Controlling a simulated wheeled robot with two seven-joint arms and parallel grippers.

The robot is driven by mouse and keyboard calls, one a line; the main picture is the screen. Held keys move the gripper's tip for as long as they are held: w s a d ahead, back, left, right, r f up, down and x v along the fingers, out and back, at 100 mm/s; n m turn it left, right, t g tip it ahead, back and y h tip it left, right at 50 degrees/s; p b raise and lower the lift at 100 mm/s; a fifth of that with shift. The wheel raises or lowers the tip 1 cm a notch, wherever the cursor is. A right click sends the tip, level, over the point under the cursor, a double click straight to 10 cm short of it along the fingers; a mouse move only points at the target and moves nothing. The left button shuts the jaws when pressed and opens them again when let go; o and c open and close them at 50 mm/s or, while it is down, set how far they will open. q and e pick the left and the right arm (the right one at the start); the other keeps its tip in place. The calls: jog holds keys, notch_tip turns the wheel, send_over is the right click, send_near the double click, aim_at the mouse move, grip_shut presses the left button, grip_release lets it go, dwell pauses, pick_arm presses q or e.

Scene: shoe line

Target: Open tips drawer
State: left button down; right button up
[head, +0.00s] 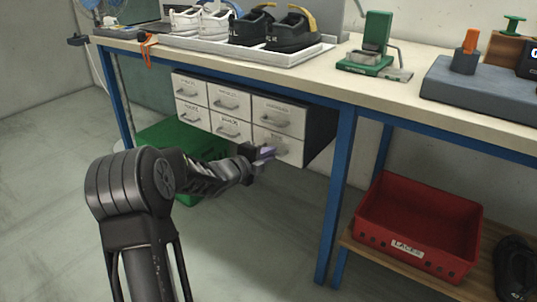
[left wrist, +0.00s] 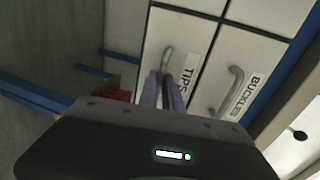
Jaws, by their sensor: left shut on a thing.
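The tips drawer (head: 291,152) is the lower right front of a small white drawer cabinet under the bench. Its front looks level with its neighbours. In the left wrist view its TIPS label (left wrist: 186,80) and curved metal handle (left wrist: 166,60) show. My left gripper (head: 266,153) is at this drawer front, its purple-grey fingers shut on the handle. The same gripper shows in the left wrist view (left wrist: 163,92), with the handle's lower part hidden between and behind its fingers. My right gripper is in neither view.
The buckles drawer (left wrist: 245,55) lies beside the tips drawer. A blue bench leg (head: 338,190) stands to the right of the cabinet. A green crate (head: 160,145) is on the floor behind my arm. A red laces bin (head: 440,262) sits on the lower shelf. Shoes on a tray (head: 219,45) stand above.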

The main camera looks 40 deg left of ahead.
pick_arm(q)
jog(key=shift+s, duration=0.1)
dwell(0.4)
jog(key=f+v, duration=0.2)
jog(key=v, duration=0.7)
jog(key=f+v, duration=0.1)
jog(key=v, duration=0.8)
jog(key=shift+s+f, duration=0.35)
jog(key=shift+f, duration=0.05)
jog(key=shift+d, duration=0.1)
jog(key=c, duration=1.5)
grip_release()
jog(key=p+v, duration=0.2)
jog(key=v, duration=0.5)
jog(key=shift+s, duration=0.35)
